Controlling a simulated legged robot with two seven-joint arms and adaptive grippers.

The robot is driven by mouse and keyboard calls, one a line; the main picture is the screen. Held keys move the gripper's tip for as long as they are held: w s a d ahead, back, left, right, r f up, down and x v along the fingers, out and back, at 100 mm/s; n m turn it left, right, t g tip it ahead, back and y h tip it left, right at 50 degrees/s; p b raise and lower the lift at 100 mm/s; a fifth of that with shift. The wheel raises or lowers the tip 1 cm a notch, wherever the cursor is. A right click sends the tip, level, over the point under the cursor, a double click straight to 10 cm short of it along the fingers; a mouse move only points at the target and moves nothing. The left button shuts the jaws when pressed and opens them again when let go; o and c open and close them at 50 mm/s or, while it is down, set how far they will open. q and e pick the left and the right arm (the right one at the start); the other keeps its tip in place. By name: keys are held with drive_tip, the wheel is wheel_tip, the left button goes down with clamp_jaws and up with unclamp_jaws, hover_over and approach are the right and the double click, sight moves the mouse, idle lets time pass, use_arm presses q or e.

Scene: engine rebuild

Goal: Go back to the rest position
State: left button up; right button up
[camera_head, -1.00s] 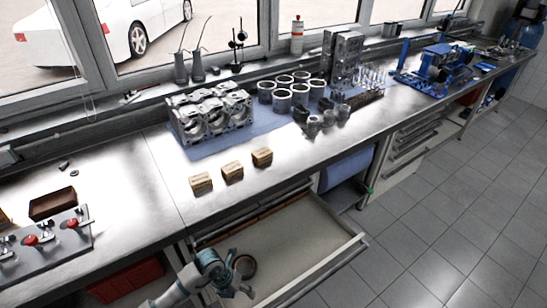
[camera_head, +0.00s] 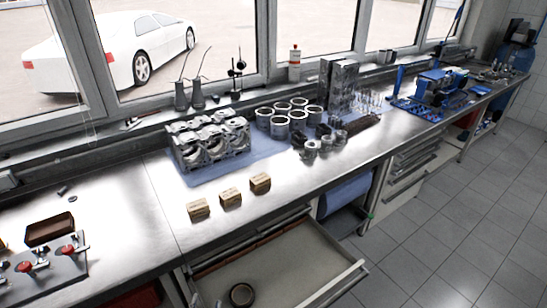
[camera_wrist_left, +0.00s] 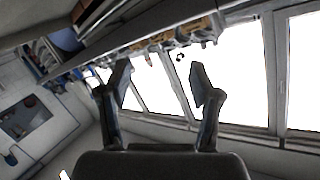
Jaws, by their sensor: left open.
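My left gripper (camera_wrist_left: 160,78) shows in the left wrist view with its two fingers spread apart and nothing between them. I do not make it out in the head view. In the left wrist view it points toward the bright windows, with the tilted workbench (camera_wrist_left: 150,42) beyond it. My right gripper is in neither view. In the head view, the open drawer (camera_head: 290,272) under the bench holds a dark ring-shaped part (camera_head: 242,294) near the lower edge of the picture.
The metal bench (camera_head: 120,190) carries three small boxes (camera_head: 231,197), an engine block (camera_head: 212,145), several cylinder liners (camera_head: 297,118), a blue fixture (camera_head: 440,85) and a plate with red knobs (camera_head: 40,270). The open drawer juts over the tiled floor (camera_head: 440,230), which is clear at right.

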use_arm(q)
drive_tip(key=s+f+n+g+h, duration=0.1)
drive_tip(key=s+f+g, duration=0.6)
drive_tip(key=s, duration=0.4)
drive_tip(key=s+f+n+g, duration=0.2)
drive_tip(key=s+f+g, duration=0.3)
drive_tip(key=s+f, duration=0.45)
wheel_tip(320, 180, down, 20)
drive_tip(key=s+g, duration=0.1)
drive_tip(key=s, duration=0.1)
drive_tip(key=s+a+f, duration=0.2)
drive_tip(key=s+f, duration=0.7)
drive_tip(key=f, duration=0.5)
drive_tip(key=shift+f+m+g, duration=0.2)
drive_tip(key=shift+m+g, duration=0.2)
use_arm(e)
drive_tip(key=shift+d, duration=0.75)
use_arm(q)
drive_tip(key=shift+s, duration=0.1)
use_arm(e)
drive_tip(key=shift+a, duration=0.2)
